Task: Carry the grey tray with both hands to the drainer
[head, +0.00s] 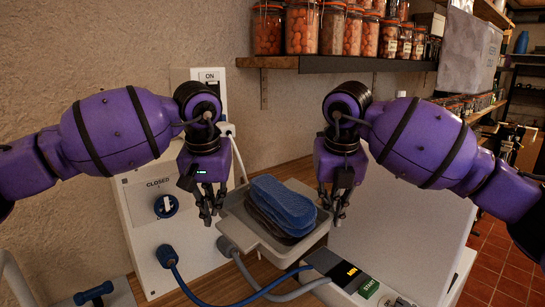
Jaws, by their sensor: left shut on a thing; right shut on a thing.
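The grey tray (262,240) is in the middle of the head view, between my two hands. A stack of a dark thing and a blue ridged thing (283,202) lies in it. My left gripper (208,213) is shut on the tray's left edge. My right gripper (334,216) is shut on its right edge. The fingers hide parts of the rim. I cannot tell whether the tray touches the surface below. I cannot pick out a drainer in this view.
A white box (150,240) with a dial marked CLOSED stands at left. A blue hose (183,283) and a grey hose (240,262) run below the tray to a panel with a START button (368,287). A shelf (330,65) of jars hangs behind.

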